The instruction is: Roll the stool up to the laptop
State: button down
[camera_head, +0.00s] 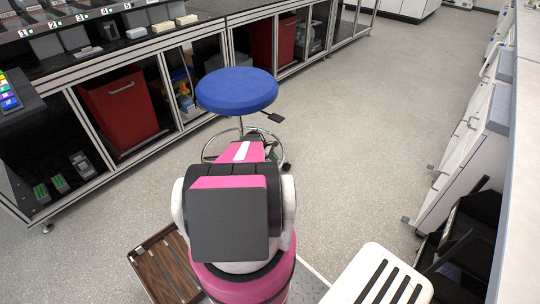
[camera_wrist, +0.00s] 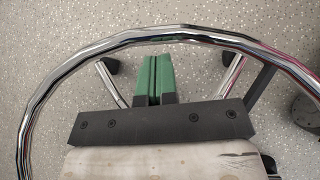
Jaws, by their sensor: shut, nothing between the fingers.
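The stool (camera_head: 237,90) stands upright ahead of me, with a round blue seat, a lever at its right and a chrome foot ring low down. In the wrist view the chrome foot ring (camera_wrist: 190,31) arches beyond and around my gripper (camera_wrist: 153,56). Its green fingers are shut together with nothing between them, short of the ring's far arc. I cannot tell whether gripper and ring touch. In the head view my arm hides the gripper and part of the stool's base. I cannot make out a laptop for certain; a dark device with coloured tiles (camera_head: 9,92) is cut off at the left edge.
A long bench (camera_head: 150,43) with open cupboards runs along the left, close to the stool; a red bin (camera_head: 122,108) stands inside. White drawer units (camera_head: 466,160) line the right. Grey floor (camera_head: 355,90) is clear between them, ahead and right of the stool.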

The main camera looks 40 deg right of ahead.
jog(key=shift+s+d+f, duration=0.2)
jog(key=shift+s+f, duration=0.15)
jog(key=shift+f, duration=0.05)
jog(key=s+d, duration=1.2)
jog(key=s, duration=0.9)
jog(key=s+d, duration=1.2)
jog(key=s, duration=0.9)
jog(key=s+d, duration=1.2)
jog(key=s, duration=0.9)
jog(key=shift+s+d+f, duration=0.2)
jog(key=shift+d, duration=0.15)
jog(key=shift+w+a, duration=0.1)
jog(key=shift+w, duration=0.05)
